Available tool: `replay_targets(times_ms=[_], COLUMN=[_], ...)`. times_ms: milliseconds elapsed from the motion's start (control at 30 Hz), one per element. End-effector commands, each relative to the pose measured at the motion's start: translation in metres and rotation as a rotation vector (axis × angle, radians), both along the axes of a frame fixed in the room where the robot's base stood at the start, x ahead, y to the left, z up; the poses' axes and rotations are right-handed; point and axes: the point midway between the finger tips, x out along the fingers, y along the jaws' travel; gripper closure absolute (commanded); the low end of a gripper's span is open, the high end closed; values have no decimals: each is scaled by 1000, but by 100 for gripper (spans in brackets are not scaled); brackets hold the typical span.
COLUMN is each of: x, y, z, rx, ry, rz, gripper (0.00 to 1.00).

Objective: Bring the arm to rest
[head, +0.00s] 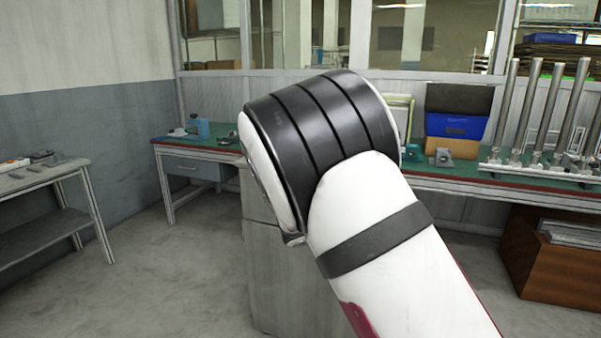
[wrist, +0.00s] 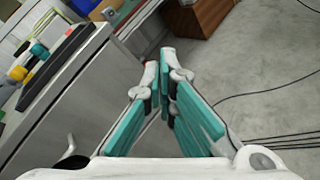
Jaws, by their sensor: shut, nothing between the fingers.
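My arm fills the middle of the head view, raised and bent, with a black-banded white joint in front of the workbench. My gripper is hidden in the head view. In the wrist view my gripper (wrist: 167,78) has teal-padded fingers brought together at the tips, with nothing between them. It hangs in the air over the floor, beside a grey cabinet (wrist: 82,88).
A green-topped workbench (head: 450,185) runs along the back, bearing a blue bin (head: 455,126) and several upright metal tubes (head: 530,105). A side table (head: 50,172) stands at left. A brown box (head: 545,262) is under the bench. Cables (wrist: 265,92) lie on the floor.

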Motion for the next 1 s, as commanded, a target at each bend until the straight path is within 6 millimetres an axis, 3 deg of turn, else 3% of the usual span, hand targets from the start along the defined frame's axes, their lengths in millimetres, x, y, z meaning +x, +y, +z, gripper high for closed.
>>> replay_targets(times_ms=[33,200,433,700,1000], x=[-17,-83,-181,-297,-413], y=[-21,-71,-107,-109,-76], z=[11,33,54,69,72], rx=[72,297,580,887,1190], ry=[-20,-75,-144,-213,-279], rz=[-72,-307,-593,-881,-1134], gripper=[100,100,100,100,100])
